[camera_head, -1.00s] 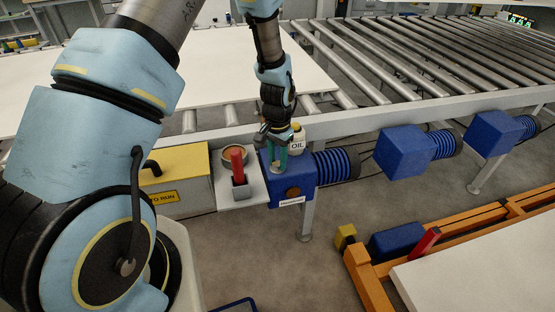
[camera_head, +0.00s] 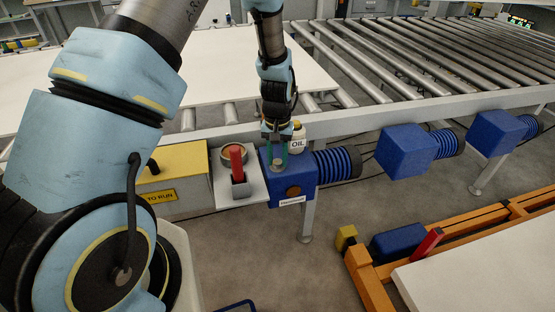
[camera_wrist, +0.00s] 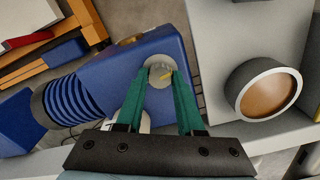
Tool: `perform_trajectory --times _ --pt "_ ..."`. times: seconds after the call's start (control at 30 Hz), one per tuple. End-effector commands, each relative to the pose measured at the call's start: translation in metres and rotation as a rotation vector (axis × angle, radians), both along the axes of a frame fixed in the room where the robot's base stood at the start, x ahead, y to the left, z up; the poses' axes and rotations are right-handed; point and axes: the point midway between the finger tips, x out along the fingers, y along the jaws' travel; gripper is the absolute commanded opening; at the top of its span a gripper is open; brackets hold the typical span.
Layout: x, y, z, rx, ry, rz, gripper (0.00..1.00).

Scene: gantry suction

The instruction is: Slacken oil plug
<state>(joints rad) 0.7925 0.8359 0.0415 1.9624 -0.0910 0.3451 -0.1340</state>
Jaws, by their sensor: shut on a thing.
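The oil plug (camera_wrist: 160,70) is a round grey cap with a yellow mark, on top of the blue gearbox housing (camera_wrist: 115,85). In the head view the same housing (camera_head: 305,180) sits at the conveyor's near side, with a brown disc and a white label on its front. My gripper (camera_wrist: 161,80) points down at the plug, its two green fingers on either side of it, shut on it. In the head view my gripper (camera_head: 278,160) stands over the housing top, and its fingers partly hide the plug. A white oil bottle (camera_head: 298,142) stands just behind the gripper.
Left of the housing, a pale panel carries a red lever (camera_head: 237,162) and a round brown-topped cup (camera_head: 234,150); the cup's rim is close in the wrist view (camera_wrist: 236,88). A yellow box (camera_head: 178,163) stands further left. The conveyor rollers (camera_head: 400,50) lie behind.

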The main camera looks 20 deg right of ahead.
Motion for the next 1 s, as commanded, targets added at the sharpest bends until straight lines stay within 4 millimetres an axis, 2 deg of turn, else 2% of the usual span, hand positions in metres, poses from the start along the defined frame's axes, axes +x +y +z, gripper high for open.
perform_trajectory --times 0.3,0.77,0.8,1.0 --pt "0.0003 0.0001 0.0004 0.0 0.0 0.104 0.0" --pt "0.0004 0.0 0.0006 0.0 0.0 0.115 0.0" --pt "0.0003 -0.0001 0.0006 0.0 0.0 0.115 0.41" --pt "0.0002 0.0 0.0003 0.0 0.0 0.114 0.64"
